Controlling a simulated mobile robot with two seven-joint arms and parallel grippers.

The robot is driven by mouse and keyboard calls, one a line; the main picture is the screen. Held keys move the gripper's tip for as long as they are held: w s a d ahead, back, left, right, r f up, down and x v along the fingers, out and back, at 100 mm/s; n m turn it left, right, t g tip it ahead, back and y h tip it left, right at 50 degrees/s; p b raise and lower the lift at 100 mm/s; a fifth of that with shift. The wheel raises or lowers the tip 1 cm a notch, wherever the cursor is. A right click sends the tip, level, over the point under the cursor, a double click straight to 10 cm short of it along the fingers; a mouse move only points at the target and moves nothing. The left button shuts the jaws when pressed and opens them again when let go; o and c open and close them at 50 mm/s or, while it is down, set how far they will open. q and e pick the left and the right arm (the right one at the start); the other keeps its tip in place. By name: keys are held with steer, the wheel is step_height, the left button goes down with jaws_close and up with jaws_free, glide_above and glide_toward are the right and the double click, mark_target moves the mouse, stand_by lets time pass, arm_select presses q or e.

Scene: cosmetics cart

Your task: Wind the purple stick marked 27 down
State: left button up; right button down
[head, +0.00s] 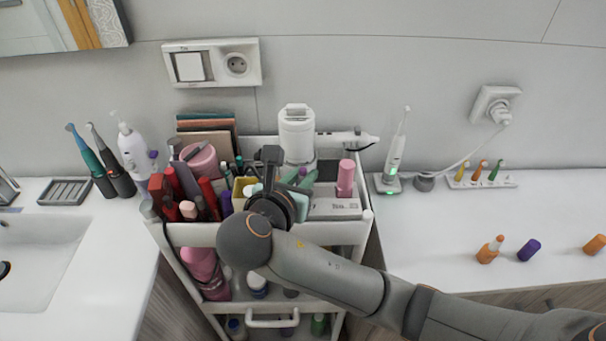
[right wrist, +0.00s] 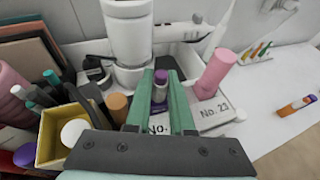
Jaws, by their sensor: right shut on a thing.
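My right gripper (head: 301,180) reaches over the cart's top tray. In the right wrist view its two green fingers (right wrist: 161,92) are closed around a small stick with a purple tip (right wrist: 159,76). The stick is upright between the fingertips, with its tip showing above its pale tube. Its number is not readable. A purple cap (head: 528,250) lies on the right counter. My left gripper is not in view.
Boxes marked "No. 23" (right wrist: 215,113), a pink cylinder (head: 346,178) and a white device (head: 297,135) stand close around the gripper. A yellow box (right wrist: 62,138) is at left. An orange stick (head: 488,252) and orange cap (head: 595,244) are on the right counter, which has free room.

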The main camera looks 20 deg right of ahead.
stand_by(0.5)
steer(key=c, duration=0.8)
jaws_free()
steer(key=shift+o, duration=0.2)
